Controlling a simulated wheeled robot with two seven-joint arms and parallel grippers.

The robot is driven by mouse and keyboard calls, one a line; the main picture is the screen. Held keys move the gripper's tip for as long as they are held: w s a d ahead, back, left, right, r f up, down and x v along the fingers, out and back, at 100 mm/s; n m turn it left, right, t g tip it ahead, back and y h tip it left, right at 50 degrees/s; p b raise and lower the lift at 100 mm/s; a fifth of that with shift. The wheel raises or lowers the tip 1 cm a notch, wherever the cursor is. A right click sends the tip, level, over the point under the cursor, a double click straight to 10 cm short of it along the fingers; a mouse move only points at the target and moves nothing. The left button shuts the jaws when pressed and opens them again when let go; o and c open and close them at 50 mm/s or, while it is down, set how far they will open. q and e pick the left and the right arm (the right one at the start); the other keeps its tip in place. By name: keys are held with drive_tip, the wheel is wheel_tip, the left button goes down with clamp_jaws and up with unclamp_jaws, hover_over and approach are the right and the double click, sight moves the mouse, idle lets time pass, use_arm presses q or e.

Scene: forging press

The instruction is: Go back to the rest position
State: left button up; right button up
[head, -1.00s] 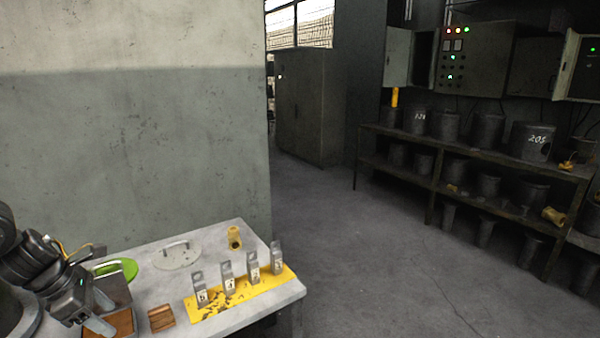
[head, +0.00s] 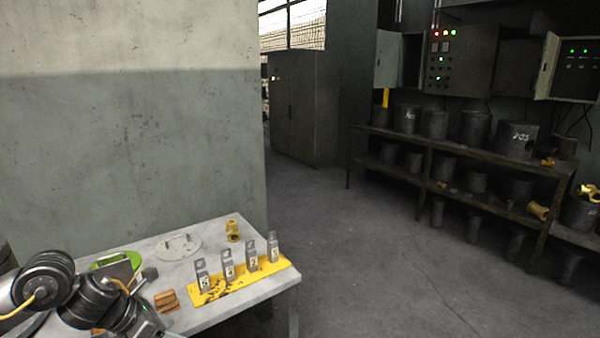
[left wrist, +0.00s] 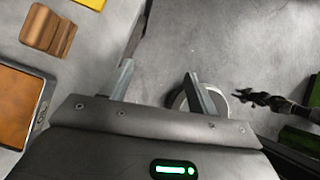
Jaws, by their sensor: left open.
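My left gripper (left wrist: 160,88) is open, with both fingers apart and nothing between them in the left wrist view. My left arm (head: 85,300) comes in low at the left of the head view, over the near left part of the grey table (head: 225,312). Its fingers are hard to make out there. My right gripper is in neither view.
On the table are a yellow plate (head: 240,287) with several upright numbered metal tags, a brown block (head: 166,301), a round pale lid (head: 178,247), a yellow fitting (head: 232,231) and a green-rimmed container (head: 108,262). Shelves (head: 455,147) stand right; open floor (head: 360,250) lies between.

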use_arm(q)
drive_tip(key=s+d+f+n+t+h, duration=0.1)
drive_tip(key=s+d+f+n+t, duration=0.15)
drive_tip(key=d+n, duration=0.5)
drive_tip(key=s+d+f+n+t+h, duration=0.1)
drive_tip(key=d+f+n+t, duration=0.15)
drive_tip(key=d+n, duration=0.5)
drive_tip(key=s+a+f+n+g+y, duration=0.35)
drive_tip(key=s+a+f+n, duration=0.2)
drive_tip(key=s+n, duration=0.7)
drive_tip(key=s+a+f+n+g+y, duration=0.2)
drive_tip(key=s+a+f+n+y, duration=0.35)
drive_tip(key=s+n, duration=0.7)
wheel_tip(320, 180, down, 31)
drive_tip(key=s+d+n+g+h, duration=0.1)
drive_tip(key=s+n+g+h, duration=0.1)
drive_tip(key=s+a+f+g, duration=0.1)
drive_tip(key=s+a+f, duration=0.1)
drive_tip(key=s+f, duration=1)
drive_tip(key=s, duration=0.3)
drive_tip(key=shift+a+f, duration=0.25)
drive_tip(key=shift+f, duration=0.15)
drive_tip(key=shift+s, duration=0.2)
